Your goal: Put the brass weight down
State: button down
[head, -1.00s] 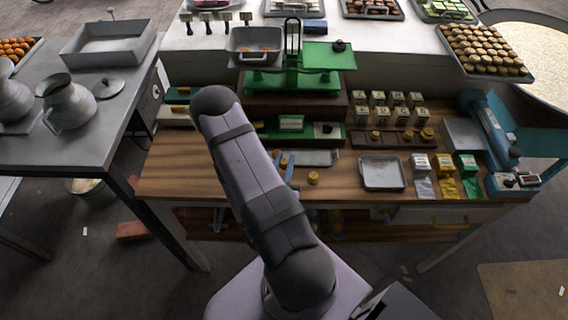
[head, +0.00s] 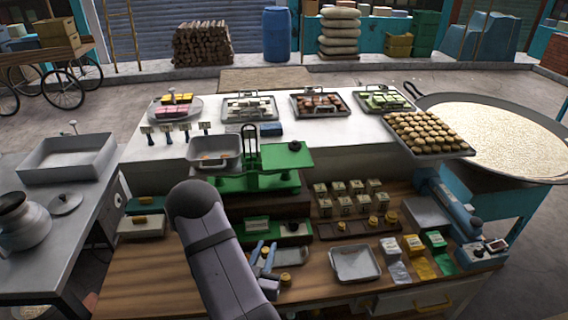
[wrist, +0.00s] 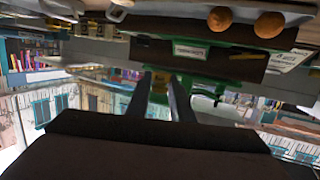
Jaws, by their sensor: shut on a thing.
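My gripper (head: 263,256) is low over the wooden counter, in front of the green scale, partly hidden by my arm. In the wrist view its two fingers (wrist: 164,92) are closed on a small brass weight (wrist: 158,88). Whether the held weight touches anything below is unclear. Another brass weight (head: 287,279) stands on the counter, just right of my gripper. The green balance scale (head: 258,182) has a grey pan (head: 215,152) at left and a green plate (head: 287,158) at right, bearing a dark knob-like object.
A grey metal tray (head: 355,263) lies right of my gripper, with small packets (head: 412,244) beyond it. Several labelled boxes (head: 346,196) stand behind the rack. Bare wood (head: 320,294) shows along the front of the counter.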

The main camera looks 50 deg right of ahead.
jog(key=w+d+r+m+g+h+b, duration=0.15)
jog(key=d+r+m+g, duration=0.3)
jog(key=d+r, duration=0.75)
jog(key=d+r+m+g+b, duration=0.3)
jog(key=d+r+g, duration=0.2)
jog(key=d+r, duration=0.6)
jog(key=n+t, duration=0.5)
jog(key=t, duration=0.1)
send_over(279, 161)
jog(key=shift+m, duration=0.25)
jog(key=shift+w+d+f+p, duration=0.1)
jog(key=shift+f+p, duration=0.3)
jog(key=shift+f, duration=1.9)
jog(key=shift+d+f+p, duration=0.1)
jog(key=shift+f+p, duration=0.25)
jog(key=shift+f, duration=1.95)
jog(key=shift+a, duration=0.1)
jog(key=shift+f, duration=0.15)
jog(key=c, duration=1.6)
grip_release()
jog(key=shift+o, duration=0.2)
